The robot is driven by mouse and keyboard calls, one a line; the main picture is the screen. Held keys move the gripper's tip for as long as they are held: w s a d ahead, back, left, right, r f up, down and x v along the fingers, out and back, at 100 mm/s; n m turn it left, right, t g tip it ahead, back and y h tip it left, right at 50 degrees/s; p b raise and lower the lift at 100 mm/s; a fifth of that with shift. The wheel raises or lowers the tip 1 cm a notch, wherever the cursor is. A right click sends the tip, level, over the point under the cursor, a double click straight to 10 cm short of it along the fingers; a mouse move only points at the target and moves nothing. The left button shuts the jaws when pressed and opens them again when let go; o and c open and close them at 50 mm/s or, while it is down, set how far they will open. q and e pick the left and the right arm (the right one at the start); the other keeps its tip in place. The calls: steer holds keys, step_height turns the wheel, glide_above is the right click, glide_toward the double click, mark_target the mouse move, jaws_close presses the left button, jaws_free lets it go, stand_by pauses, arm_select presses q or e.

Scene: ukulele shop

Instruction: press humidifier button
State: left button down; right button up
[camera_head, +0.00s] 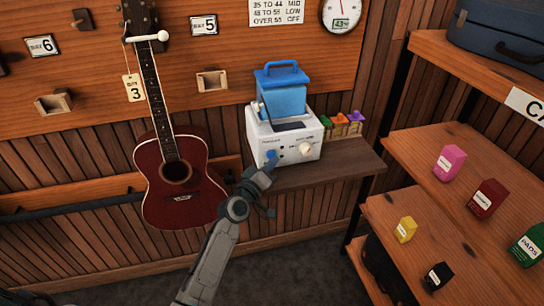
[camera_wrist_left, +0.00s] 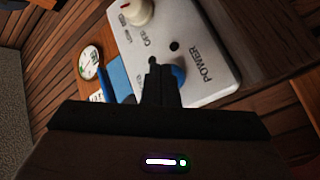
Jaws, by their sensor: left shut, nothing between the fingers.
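The humidifier (camera_head: 283,141) is a white box with a blue tank (camera_head: 281,92) on top, standing on a small wooden shelf. Its blue button (camera_head: 271,155) is on the left of the front panel, with a pale dial (camera_head: 306,148) to the right. In the left wrist view the blue button (camera_wrist_left: 179,75) is partly hidden behind my fingers, beside the word POWER. My left gripper (camera_head: 265,167) is shut and empty, its tip just in front of the button; I cannot tell whether they touch. My right gripper is not in view.
A red ukulele (camera_head: 178,175) hangs on the wall left of the humidifier. Small colored items (camera_head: 345,125) stand right of it on the wooden shelf (camera_head: 345,162). A tiered rack (camera_head: 440,190) with small boxes fills the right side.

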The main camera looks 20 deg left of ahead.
arm_select(q)
steer(key=shift+w+a, duration=0.25)
steer(key=shift+w, duration=0.1)
stand_by(0.4)
steer(key=shift+s, duration=0.1)
steer(key=shift+s+d, duration=0.55)
steer(key=shift+s, duration=0.15)
steer(key=shift+s+d, duration=0.55)
steer(key=shift+s, duration=0.3)
steer(key=shift+s+d, duration=0.55)
steer(key=shift+s, duration=0.25)
steer(key=shift+s+d, duration=0.55)
steer(key=shift+s, duration=0.3)
